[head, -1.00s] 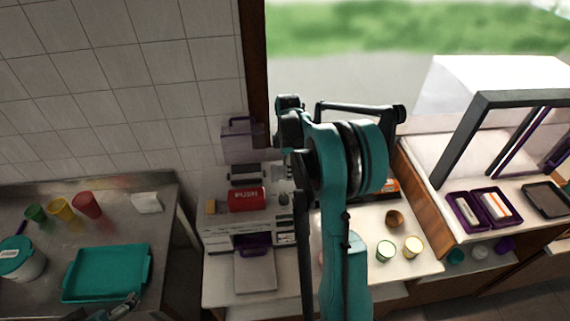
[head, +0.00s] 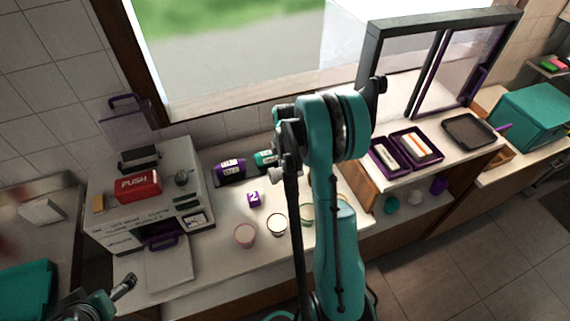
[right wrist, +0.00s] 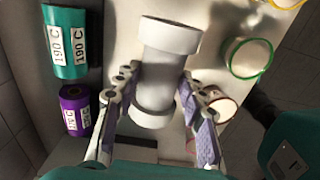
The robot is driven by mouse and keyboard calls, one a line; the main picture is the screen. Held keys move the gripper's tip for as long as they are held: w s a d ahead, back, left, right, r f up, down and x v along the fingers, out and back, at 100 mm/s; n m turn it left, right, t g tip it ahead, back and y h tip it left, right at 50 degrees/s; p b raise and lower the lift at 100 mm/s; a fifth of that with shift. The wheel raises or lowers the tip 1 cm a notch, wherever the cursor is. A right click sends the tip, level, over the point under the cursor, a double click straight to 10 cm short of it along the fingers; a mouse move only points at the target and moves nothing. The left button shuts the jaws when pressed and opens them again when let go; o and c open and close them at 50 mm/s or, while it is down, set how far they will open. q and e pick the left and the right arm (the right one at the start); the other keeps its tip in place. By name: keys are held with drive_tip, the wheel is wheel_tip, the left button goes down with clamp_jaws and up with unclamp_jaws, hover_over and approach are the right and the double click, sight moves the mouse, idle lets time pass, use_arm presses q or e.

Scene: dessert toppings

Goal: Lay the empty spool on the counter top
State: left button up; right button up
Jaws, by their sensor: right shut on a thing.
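The empty spool (right wrist: 168,72) is white, with a wide flange at each end. In the right wrist view it lies between the fingers of my right gripper (right wrist: 157,82), which is shut on it near its lower flange. The counter top (right wrist: 118,25) shows behind the spool; I cannot tell how large the gap is. In the head view my right arm hides the spool and the right gripper. The counter top (head: 215,235) also shows there, left of that arm. My left gripper (head: 124,286) is at the lower left, small and dark; its jaws are unclear.
Purple (head: 229,170) and teal (head: 264,159) labelled rolls lie at the counter's back. A machine with a red push part (head: 138,184) is left. Purple trays (head: 416,147) sit on the raised shelf at right.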

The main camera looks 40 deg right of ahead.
drive_tip(key=shift+s+f, duration=0.1)
drive_tip(key=shift+f, duration=0.05)
drive_tip(key=shift+f+b, duration=0.4)
drive_tip(key=shift+f, duration=0.1)
drive_tip(key=shift+f+b, duration=1.45)
drive_tip(key=shift+f, duration=1)
wheel_tip(320, 180, down, 4)
drive_tip(key=b, duration=0.3)
drive_tip(key=shift+r, duration=0.25)
drive_tip(key=o, duration=2)
drive_tip(key=shift+r, duration=0.2)
drive_tip(key=shift+r+p, duration=0.55)
drive_tip(key=shift+r, duration=0.55)
